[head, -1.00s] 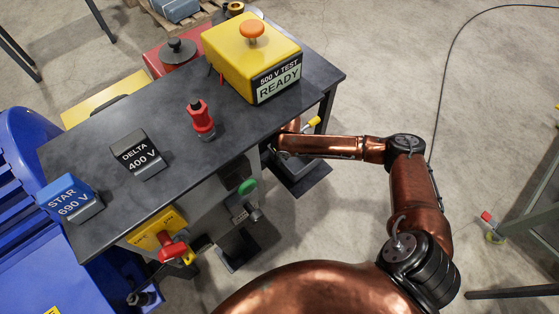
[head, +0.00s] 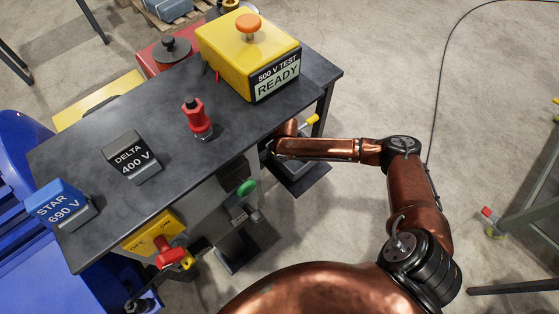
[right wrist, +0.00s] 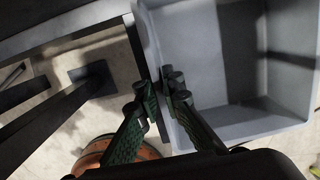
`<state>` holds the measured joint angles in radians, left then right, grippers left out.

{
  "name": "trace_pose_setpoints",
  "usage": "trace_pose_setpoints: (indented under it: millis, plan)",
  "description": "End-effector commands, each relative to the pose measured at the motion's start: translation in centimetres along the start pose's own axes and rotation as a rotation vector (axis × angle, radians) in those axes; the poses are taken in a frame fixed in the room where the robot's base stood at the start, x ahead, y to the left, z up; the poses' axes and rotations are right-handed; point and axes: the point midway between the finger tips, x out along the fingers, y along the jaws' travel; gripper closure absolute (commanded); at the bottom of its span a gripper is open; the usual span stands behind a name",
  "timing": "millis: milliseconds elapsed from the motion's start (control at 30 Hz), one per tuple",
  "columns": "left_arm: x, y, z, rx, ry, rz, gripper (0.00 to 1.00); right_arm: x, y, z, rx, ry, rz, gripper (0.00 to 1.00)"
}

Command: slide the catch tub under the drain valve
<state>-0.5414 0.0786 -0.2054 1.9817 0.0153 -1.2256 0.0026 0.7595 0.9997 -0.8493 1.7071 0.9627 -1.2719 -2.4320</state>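The grey catch tub (right wrist: 215,55) fills the upper right of the right wrist view; I look down into its empty inside. My right gripper (right wrist: 164,82) is at the tub's left wall, one finger outside and one inside, closed close together on the rim. My left gripper is not in view.
A dark bench (head: 165,110) carries a yellow tester (head: 235,55), a red-topped post (head: 197,118) and two labelled blocks. A yellow switch box (head: 150,232) hangs on its front. A green frame (head: 525,205) stands at the right. Open floor lies between.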

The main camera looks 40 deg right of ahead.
Motion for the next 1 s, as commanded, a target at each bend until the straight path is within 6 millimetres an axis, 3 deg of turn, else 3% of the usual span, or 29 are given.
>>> trace_pose_setpoints:
  millis: [667, 1000]
  plan:
    - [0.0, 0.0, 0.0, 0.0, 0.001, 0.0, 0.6, 0.0, 0.0, 0.1, 0.0, 0.0, 0.0, 1.0]
    - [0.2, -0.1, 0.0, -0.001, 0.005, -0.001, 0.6, 0.0, 0.2, 1.1, 0.006, -0.008, 0.001, 1.0]
